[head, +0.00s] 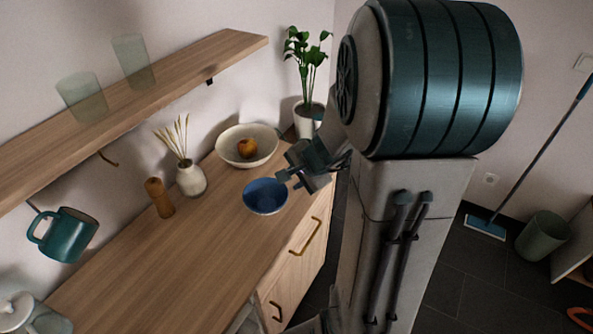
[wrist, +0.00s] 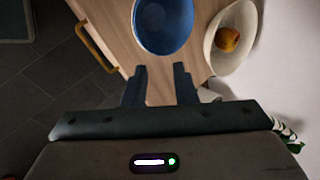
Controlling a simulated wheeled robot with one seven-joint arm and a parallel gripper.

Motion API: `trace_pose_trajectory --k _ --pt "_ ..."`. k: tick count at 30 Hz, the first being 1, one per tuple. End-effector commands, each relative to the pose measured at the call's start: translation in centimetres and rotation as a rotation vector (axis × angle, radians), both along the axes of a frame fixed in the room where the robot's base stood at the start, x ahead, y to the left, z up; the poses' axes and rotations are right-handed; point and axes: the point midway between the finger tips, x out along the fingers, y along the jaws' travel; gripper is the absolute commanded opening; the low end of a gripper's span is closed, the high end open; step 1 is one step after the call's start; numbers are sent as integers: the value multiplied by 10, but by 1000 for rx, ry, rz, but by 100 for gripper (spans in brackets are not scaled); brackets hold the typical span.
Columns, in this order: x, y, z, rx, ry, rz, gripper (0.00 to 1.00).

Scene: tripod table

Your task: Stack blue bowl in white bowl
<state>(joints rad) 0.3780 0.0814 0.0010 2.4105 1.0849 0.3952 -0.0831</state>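The blue bowl (head: 265,197) stands upright on the wooden counter, near its front edge. The white bowl (head: 231,150) stands behind it toward the wall, with an orange-brown round fruit (head: 247,148) inside. My gripper (head: 283,179) is at the right side of the blue bowl, close to its rim. In the wrist view my gripper (wrist: 160,72) has its two fingers apart, pointing at the near rim of the blue bowl (wrist: 163,25). Nothing shows between the fingers. The white bowl (wrist: 215,58) is to the right there. Whether a fingertip touches the rim is unclear.
A potted plant (head: 306,115) stands at the counter's right end, behind my gripper. A vase (head: 191,179) and a wooden mill (head: 159,198) stand left of the bowls. A shelf (head: 190,62) with glasses hangs above. The counter's front left (head: 170,270) is clear.

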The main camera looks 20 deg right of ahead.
Motion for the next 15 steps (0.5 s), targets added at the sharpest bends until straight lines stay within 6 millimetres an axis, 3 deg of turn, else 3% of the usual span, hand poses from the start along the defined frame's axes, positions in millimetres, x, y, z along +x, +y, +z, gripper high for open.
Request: trace_pose_trajectory --k 7,11,15 --pt "-9 10 19 -20 -11 69 25" --pt "-23 37 40 -77 -28 246 25" --pt "-51 68 65 -181 -34 497 25"
